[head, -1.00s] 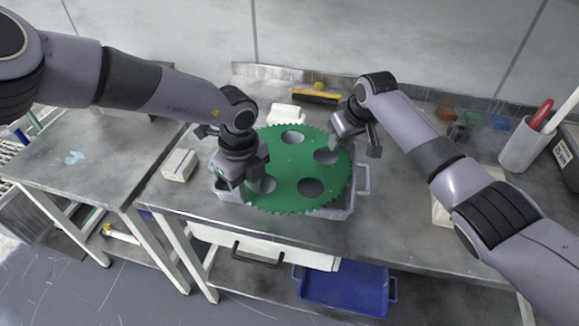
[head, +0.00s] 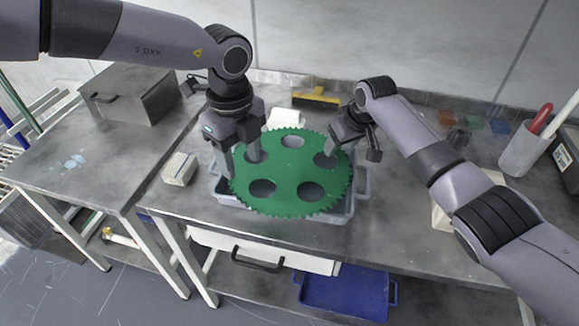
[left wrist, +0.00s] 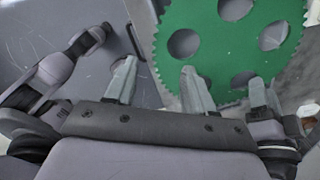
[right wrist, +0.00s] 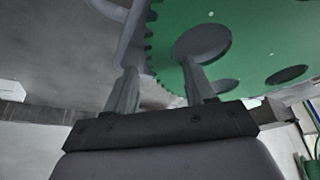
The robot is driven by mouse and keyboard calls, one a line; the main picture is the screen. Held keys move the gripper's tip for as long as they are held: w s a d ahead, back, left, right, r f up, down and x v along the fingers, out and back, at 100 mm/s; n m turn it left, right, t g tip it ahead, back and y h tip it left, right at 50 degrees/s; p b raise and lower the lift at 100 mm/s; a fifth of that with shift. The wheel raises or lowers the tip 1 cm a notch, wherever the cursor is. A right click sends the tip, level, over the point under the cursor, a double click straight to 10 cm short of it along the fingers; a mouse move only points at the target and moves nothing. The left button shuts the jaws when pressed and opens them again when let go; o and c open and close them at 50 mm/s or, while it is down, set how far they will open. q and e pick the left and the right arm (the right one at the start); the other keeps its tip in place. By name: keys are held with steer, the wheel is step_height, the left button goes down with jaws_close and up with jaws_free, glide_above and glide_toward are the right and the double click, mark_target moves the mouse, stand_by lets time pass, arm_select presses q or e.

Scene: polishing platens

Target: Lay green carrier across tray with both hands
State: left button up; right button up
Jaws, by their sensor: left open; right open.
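The green carrier (head: 285,175) is a round, toothed disc with several round holes. It lies over the grey tray (head: 342,217), hiding most of it; tray rim and a right handle show. My left gripper (head: 240,163) is open at the carrier's left edge, one finger outside the teeth and one over the disc near a hole. The left wrist view shows its open fingers (left wrist: 158,78) by the carrier (left wrist: 215,55). My right gripper (head: 352,150) is open at the carrier's back right edge. In the right wrist view the toothed edge (right wrist: 152,50) shows between its fingers (right wrist: 160,82); contact is unclear.
A pale block (head: 180,169) lies left of the tray, and a white block (head: 286,117) behind it. A yellow-handled brush (head: 316,97) lies at the wall. A cup with tools (head: 526,152) stands far right. A grey box (head: 130,95) stands on the left table.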

steer(key=shift+r, duration=0.15)
arm_select(q)
steer(key=shift+r, duration=0.95)
arm_select(e)
steer(key=v, duration=1.2)
